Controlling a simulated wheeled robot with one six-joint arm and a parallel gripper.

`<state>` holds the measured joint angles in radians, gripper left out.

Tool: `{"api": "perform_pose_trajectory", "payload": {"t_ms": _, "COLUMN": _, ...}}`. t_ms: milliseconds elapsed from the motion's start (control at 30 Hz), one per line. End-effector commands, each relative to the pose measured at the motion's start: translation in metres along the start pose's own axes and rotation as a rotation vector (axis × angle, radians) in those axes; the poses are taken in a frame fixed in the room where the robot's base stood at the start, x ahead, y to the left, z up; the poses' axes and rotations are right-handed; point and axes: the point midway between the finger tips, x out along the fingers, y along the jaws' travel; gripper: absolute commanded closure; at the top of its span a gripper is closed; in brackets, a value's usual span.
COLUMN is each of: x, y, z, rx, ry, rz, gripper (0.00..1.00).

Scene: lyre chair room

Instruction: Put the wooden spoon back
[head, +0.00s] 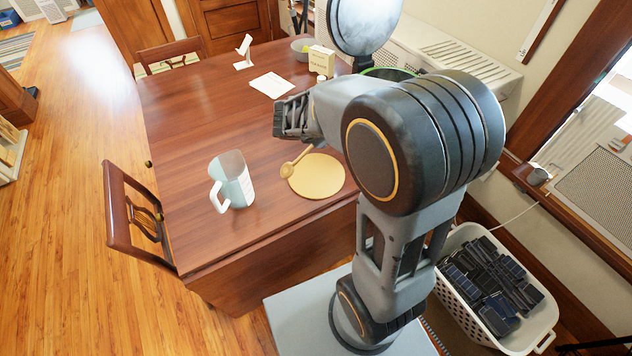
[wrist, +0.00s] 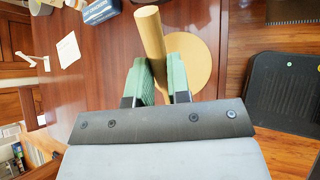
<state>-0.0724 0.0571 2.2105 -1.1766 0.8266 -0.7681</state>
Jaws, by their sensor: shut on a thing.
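The wooden spoon (head: 299,161) shows in the head view at the left edge of a round pale wooden board (head: 322,180), its bowl to the lower left and its handle to the upper right. Whether it touches the board is unclear. My gripper (head: 288,130) points down above the table there. In the wrist view, my gripper (wrist: 163,78) is shut on the spoon's thick round handle (wrist: 151,35), held between green finger pads. The handle's end sticks out towards the top of that view. The spoon's bowl is hidden there. The board (wrist: 200,65) lies below and beyond the fingers.
A pitcher (head: 232,182) stands left of the board on the brown table (head: 190,110). A white stand (head: 243,52), a card (head: 272,85), a small box (head: 321,61) and a grey bowl (head: 302,48) are farther back. Chairs stand at the left and back. The table's left middle is clear.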

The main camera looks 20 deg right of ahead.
Motion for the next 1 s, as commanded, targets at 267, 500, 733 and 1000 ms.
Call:
{"api": "perform_pose_trajectory", "payload": {"t_ms": 267, "x": 0.039, "y": -0.098, "z": -0.028, "rx": 0.704, "ry": 0.095, "rz": -0.541, "gripper": 1.0}}
{"api": "perform_pose_trajectory", "payload": {"t_ms": 500, "x": 0.028, "y": -0.143, "z": -0.087, "rx": 1.259, "ry": 0.154, "rz": -0.723, "gripper": 1.0}}
{"api": "perform_pose_trajectory", "payload": {"t_ms": 733, "x": 0.013, "y": -0.148, "z": -0.114, "rx": 1.456, "ry": 0.17, "rz": -0.741, "gripper": 1.0}}
{"api": "perform_pose_trajectory", "payload": {"t_ms": 1000, "x": 0.009, "y": -0.147, "z": -0.116, "rx": 1.488, "ry": 0.17, "rz": -0.743, "gripper": 1.0}}
